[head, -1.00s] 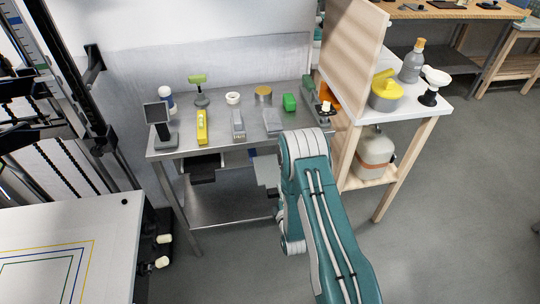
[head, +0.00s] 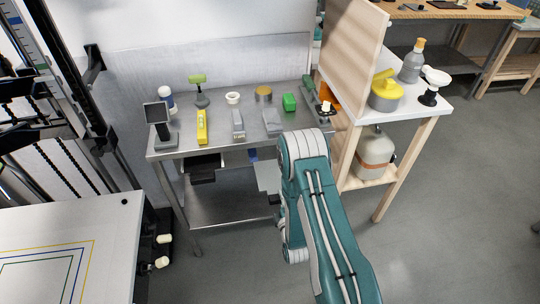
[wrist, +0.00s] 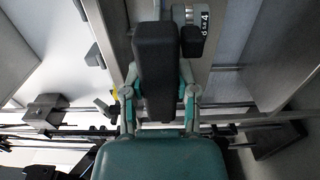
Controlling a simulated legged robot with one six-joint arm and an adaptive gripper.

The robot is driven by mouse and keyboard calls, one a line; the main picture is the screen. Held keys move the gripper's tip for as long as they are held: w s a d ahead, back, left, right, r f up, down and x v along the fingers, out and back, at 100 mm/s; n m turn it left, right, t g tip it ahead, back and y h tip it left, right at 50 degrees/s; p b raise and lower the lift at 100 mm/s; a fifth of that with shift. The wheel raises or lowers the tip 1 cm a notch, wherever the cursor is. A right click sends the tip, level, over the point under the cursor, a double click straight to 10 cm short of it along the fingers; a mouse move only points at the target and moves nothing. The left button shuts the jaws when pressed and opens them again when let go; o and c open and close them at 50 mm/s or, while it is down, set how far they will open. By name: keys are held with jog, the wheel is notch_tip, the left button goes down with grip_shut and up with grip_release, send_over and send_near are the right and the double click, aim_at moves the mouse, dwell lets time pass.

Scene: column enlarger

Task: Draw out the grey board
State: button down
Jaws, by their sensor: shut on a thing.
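The grey board (head: 268,178) is a flat light-grey plate below the top of the metal bench, just left of my arm in the head view. It sticks out toward me, and my arm hides its right side. My gripper (wrist: 158,65) is shut at the board's near end. In the head view, only a dark bit of the gripper shows beside the arm, and the grip itself is hidden. In the wrist view, a dark block fills the space between the teal-and-grey fingers, and I cannot pick out the board clearly.
A wooden-legged table (head: 425,112) stands at right. Floor in front of the bench is clear.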

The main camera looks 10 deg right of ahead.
jog(key=s, duration=0.3)
jog(key=shift+s, duration=0.15)
dwell(0.5)
dwell(0.6)
